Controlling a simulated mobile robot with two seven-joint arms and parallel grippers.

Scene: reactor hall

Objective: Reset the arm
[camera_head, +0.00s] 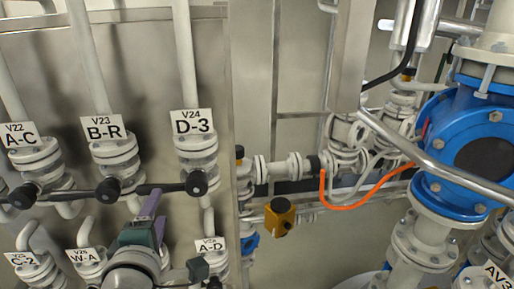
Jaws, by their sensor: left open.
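My left gripper (153,217), with purple and dark green parts, shows at the bottom left on its grey wrist (135,262). It is open, and I see nothing between its fingers. It is in front of the valve panel, below the V23 B-R valve (113,155) and the V24 D-3 valve (195,148). From this one view I cannot tell how far it is from the pipes or whether it touches any. It hides part of the lower valve row. My right gripper is not in view.
Lower valves labelled W-A (86,257) and A-D (210,246) flank my gripper. Black handles (108,190) stick out above it. A yellow box (280,216), an orange hose (358,203) and a big blue valve (455,150) are to the right.

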